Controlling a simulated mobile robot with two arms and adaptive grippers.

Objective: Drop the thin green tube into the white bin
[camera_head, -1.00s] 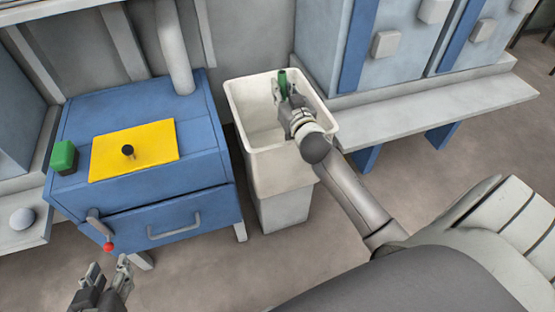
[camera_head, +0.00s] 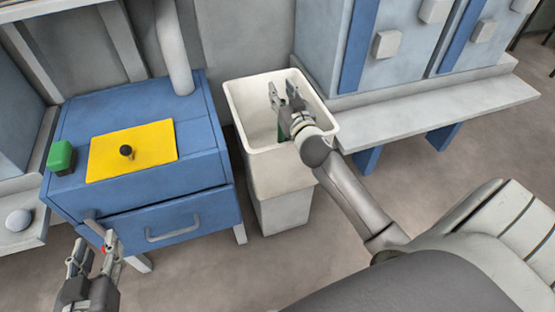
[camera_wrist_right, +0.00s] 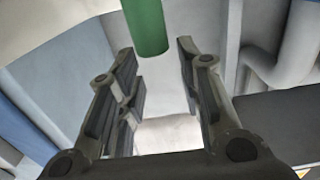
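The white bin (camera_head: 239,112) stands upright on the floor right of the blue cabinet. My right gripper (camera_head: 285,92) is over the bin's opening with its fingers spread. The thin green tube (camera_head: 281,130) shows below the fingers, partly hidden by them, within the bin's outline. In the right wrist view the tube (camera_wrist_right: 147,25) is past the tips of the open right gripper (camera_wrist_right: 155,48), apart from both fingers. My left gripper (camera_head: 93,246) is open and empty in front of the blue cabinet.
The blue cabinet (camera_head: 75,122) has a yellow plate (camera_head: 105,165) with a black knob, a green block (camera_head: 61,157) and a front drawer handle (camera_head: 173,230). A grey bench (camera_head: 440,110) stands right of the bin. The floor in front is clear.

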